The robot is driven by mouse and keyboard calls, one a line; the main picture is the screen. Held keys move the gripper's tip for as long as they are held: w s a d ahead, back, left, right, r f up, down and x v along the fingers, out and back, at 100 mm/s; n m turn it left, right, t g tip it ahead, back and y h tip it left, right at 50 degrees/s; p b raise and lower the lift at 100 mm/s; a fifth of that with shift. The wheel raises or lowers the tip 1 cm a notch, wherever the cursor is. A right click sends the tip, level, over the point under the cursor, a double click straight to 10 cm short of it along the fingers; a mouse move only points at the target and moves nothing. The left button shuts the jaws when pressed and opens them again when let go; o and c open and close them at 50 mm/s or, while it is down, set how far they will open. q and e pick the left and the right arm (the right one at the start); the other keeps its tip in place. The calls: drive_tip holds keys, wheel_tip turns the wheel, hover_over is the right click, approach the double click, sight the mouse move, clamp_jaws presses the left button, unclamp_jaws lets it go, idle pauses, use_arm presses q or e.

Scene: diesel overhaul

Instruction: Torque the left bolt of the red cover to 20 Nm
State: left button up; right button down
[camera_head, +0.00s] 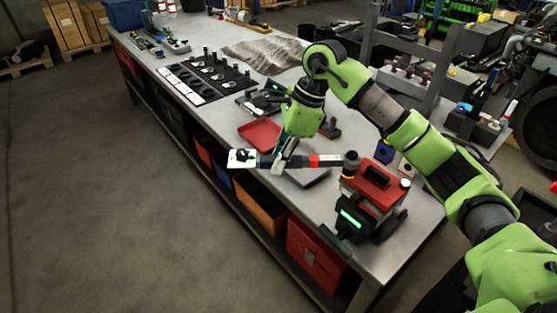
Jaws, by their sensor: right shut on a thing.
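The red cover (372,198) with a black handle sits on a dark unit near the right end of the bench. A lit green display (350,218) shows on the unit's front. My right gripper (284,160) is shut on a torque wrench (325,160), held about level. The left bolt is hidden there, so I cannot tell whether the socket is seated. The right bolt (404,184) shows pale. My left gripper is not in view.
A red tray (261,133) and a black rack of parts (208,75) lie on the bench (190,120). Blue and pale blocks (385,152) stand behind the cover. Bins (262,207) fill the shelf below. The floor (80,200) at left is clear.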

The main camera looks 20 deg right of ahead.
drive_tip(key=shift+w+r, duration=0.1)
drive_tip(key=shift+w, duration=0.1)
drive_tip(key=shift+w+d+m, duration=0.1)
drive_tip(key=shift+w+m, duration=0.2)
drive_tip(key=shift+w+d+m+t, duration=0.2)
drive_tip(key=shift+w+m+t, duration=0.1)
drive_tip(key=shift+w, duration=0.15)
drive_tip(key=shift+b, duration=0.3)
drive_tip(key=shift+w+d+m, duration=0.15)
drive_tip(key=shift+w+m, duration=0.15)
drive_tip(key=shift+w, duration=0.1)
drive_tip(key=shift+w+d+m, duration=0.2)
drive_tip(key=shift+w+m, duration=0.1)
drive_tip(key=shift+w, duration=0.1)
